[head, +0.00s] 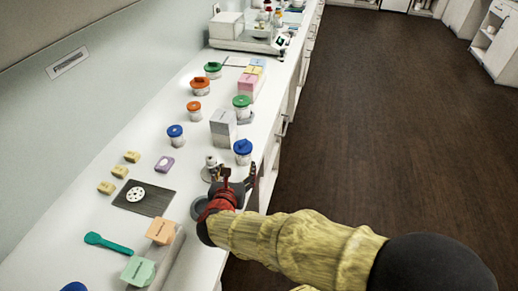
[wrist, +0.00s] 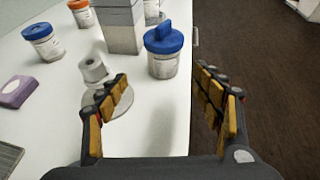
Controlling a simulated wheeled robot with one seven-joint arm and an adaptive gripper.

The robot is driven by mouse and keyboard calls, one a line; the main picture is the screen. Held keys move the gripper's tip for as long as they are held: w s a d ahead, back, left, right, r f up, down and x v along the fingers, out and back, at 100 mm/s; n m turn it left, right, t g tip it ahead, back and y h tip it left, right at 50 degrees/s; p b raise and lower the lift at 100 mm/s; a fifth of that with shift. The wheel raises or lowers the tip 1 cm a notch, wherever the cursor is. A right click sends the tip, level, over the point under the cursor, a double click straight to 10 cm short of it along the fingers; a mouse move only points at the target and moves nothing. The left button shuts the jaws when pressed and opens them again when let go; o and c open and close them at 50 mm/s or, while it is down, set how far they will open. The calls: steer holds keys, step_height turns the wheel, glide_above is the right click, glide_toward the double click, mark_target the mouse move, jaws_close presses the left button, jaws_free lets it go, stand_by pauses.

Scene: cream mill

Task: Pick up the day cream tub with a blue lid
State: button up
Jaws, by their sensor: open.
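Two white tubs with blue lids stand on the white bench. The nearer tub (head: 242,151) is near the bench's right edge, and it shows upright ahead of my gripper in the wrist view (wrist: 163,62). The other tub (head: 176,137) stands farther left, at upper left in the wrist view (wrist: 44,44). Their label text is too small to read, so I cannot tell which is day cream. My gripper (head: 236,178) is open and empty, low over the bench edge. In the wrist view its fingers (wrist: 160,76) are spread, with the nearer tub just beyond them, apart from both.
A grey box stack (head: 223,129) stands just behind-left of the nearer tub. A small white spool-like piece on a round base (wrist: 93,70) is beside my left finger. Orange- and green-lidded tubs (head: 194,111) stand farther back. Floor lies right of the bench edge.

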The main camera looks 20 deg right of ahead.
mark_target(242, 160)
steer(key=shift+w+d+f+m, duration=0.25)
steer(key=shift+w+d+f, duration=0.05)
steer(key=shift+d, duration=0.15)
steer(key=shift+w+d+f+m, duration=0.25)
steer(key=shift+w+d+f, duration=0.05)
steer(key=shift+d, duration=0.15)
steer(key=b+x, duration=0.1)
steer(key=x, duration=0.2)
steer(key=b+x, duration=0.1)
steer(key=x, duration=0.1)
steer(key=shift+w+f+b, duration=0.15)
steer(key=shift+w+b, duration=0.15)
steer(key=shift+w, duration=0.15)
steer(key=shift+w+d+f, duration=0.1)
steer(key=shift+w+d, duration=0.05)
steer(key=shift+w, duration=0.35)
steer(key=shift+c, duration=0.9)
